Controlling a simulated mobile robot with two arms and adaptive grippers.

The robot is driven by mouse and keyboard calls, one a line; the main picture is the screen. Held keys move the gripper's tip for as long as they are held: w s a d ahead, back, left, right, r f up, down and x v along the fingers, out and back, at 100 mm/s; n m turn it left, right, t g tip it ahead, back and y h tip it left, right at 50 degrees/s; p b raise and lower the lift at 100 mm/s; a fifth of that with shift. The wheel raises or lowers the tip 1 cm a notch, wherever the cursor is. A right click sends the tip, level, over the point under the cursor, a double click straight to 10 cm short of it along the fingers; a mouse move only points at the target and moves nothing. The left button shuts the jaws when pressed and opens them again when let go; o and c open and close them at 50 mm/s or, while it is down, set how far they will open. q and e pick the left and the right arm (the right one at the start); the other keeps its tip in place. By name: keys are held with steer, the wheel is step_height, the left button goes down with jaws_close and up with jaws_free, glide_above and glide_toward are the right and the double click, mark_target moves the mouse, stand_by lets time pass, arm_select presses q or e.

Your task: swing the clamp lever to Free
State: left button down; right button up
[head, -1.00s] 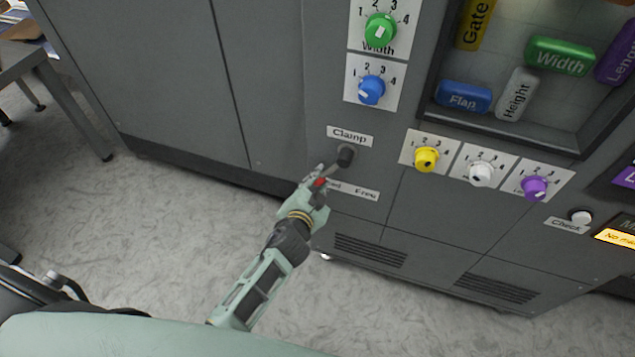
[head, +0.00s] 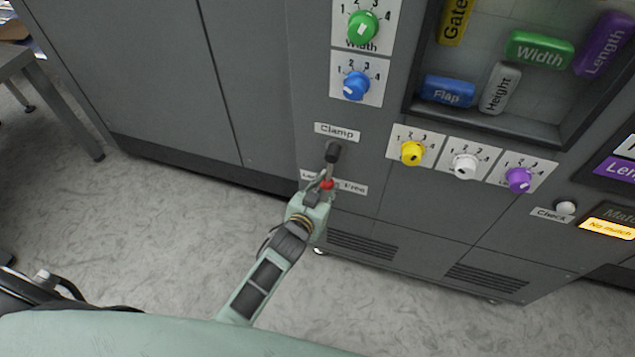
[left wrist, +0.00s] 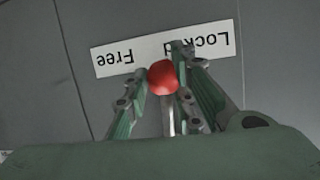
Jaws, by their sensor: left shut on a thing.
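The clamp lever has a dark pivot (head: 333,151) below the "Clamp" label (head: 337,131) on the grey machine front. Its red knob (head: 327,185) hangs low, over the middle of the white Locked/Free label (head: 352,187). My left gripper (head: 323,187) is shut on the lever at the knob. In the left wrist view the red knob (left wrist: 163,77) sits between the fingers, in front of the gap between "Locked" and "Free" on the label (left wrist: 112,62). My right gripper is not in view.
Yellow (head: 412,153), white (head: 464,166) and purple (head: 518,180) dials sit right of the lever. Green (head: 362,27) and blue (head: 355,86) dials are above it. A recessed window holds several coloured labelled blocks. The floor (head: 150,230) at left is clear.

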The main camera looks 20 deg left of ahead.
arm_select(q)
steer(key=d+n+h, duration=0.1)
steer(key=d, duration=0.1)
steer(key=d+r+n+h, duration=0.1)
steer(key=d+n, duration=0.1)
steer(key=shift+d+p, duration=0.2)
steer(key=shift+p, duration=0.1)
steer(key=shift+d+r+n+t+h, duration=0.15)
steer(key=shift+d+r+n+t, duration=0.05)
steer(key=shift+d+n, duration=0.25)
steer(key=shift+d+r+n+t+h, duration=0.15)
steer(key=shift+d+r+n+t, duration=0.05)
steer(key=shift+d+n, duration=0.25)
steer(key=shift+d+r+n, duration=0.45)
steer(key=shift+d+n, duration=0.1)
steer(key=shift+n, duration=0.05)
